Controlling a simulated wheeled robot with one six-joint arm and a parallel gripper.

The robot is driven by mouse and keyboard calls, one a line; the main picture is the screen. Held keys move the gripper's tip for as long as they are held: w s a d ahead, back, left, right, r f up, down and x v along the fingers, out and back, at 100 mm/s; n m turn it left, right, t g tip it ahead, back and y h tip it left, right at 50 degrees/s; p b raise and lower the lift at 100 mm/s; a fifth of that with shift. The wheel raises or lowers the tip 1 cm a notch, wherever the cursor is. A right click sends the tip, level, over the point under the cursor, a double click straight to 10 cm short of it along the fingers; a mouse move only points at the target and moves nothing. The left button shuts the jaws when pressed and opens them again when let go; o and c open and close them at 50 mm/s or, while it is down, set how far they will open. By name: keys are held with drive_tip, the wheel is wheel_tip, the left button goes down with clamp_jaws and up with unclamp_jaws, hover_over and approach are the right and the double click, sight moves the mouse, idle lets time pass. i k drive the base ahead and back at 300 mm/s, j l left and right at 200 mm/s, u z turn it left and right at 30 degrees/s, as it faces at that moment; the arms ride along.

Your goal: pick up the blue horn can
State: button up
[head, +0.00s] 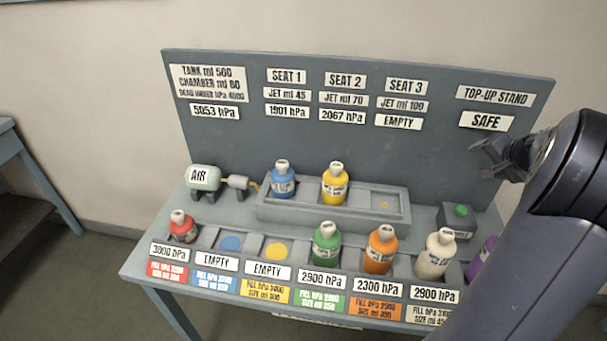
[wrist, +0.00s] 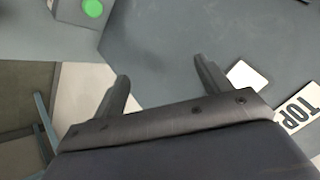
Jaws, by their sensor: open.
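The blue horn can (head: 283,182) stands upright in the first seat, at the left end of the raised grey block (head: 330,219), under the SEAT 1 label. The label below it reads 1901 hPa. My gripper (head: 482,157) is at the right, in front of the back panel near the SAFE label, well apart from the blue can. Its jaws are open and empty; the two fingers also show in the wrist view (wrist: 162,75). The blue can is not in the wrist view.
A yellow can (head: 334,185) stands in seat 2; seat 3 (head: 386,201) is empty. Red (head: 182,228), green (head: 327,245), orange (head: 380,250) and white (head: 436,256) cans stand in the front row. An air pump (head: 204,179) is left. A green-button box (head: 458,221) is right.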

sight(283, 177)
drive_tip(key=k+j, duration=0.1)
drive_tip(key=k, duration=0.4)
drive_tip(key=k+j, duration=0.1)
drive_tip(key=k, duration=0.4)
